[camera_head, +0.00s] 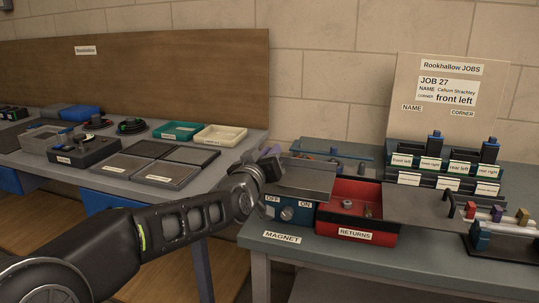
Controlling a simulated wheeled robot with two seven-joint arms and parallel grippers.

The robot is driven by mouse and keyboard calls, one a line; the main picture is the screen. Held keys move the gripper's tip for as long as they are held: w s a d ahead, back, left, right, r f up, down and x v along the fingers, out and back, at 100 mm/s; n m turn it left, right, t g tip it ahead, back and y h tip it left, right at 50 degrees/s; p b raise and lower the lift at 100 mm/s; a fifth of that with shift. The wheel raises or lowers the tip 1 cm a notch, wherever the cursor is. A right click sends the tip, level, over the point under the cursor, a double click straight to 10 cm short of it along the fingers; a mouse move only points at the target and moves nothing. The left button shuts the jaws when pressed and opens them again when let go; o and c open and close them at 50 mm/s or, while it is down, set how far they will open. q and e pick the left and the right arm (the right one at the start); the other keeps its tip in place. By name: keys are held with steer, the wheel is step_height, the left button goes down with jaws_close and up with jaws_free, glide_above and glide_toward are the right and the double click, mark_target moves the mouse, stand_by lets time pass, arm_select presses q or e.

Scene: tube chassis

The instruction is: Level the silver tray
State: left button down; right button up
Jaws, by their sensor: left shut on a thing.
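The silver tray (308,179) is a shallow grey metal tray at the left end of the right-hand bench. It is above the blue magnet box (271,212) and beside the red returns bin (357,197). My left gripper (268,170) is at the tray's left end and is shut on the tray's edge; its fingers are partly hidden. The tray looks slightly lower on its right side, but the exact tilt is hard to tell. Small metal parts lie in the red bin. My right gripper is out of view.
A flat grey plate (425,206) is right of the red bin, with coloured pegs beyond it. A labelled rack (440,170) and a job board (447,95) stand behind. Flat trays (168,175) and boxes fill the left bench. A gap separates the benches.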

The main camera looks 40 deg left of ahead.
arm_select(q)
steer(key=shift+d, duration=0.15)
steer(key=c, duration=1.5)
jaws_free()
steer(key=shift+w, duration=0.1)
steer(key=shift+s, duration=0.3)
steer(key=v, duration=0.7)
steer(key=shift+s+d, duration=0.1)
steer(key=shift+d, duration=0.05)
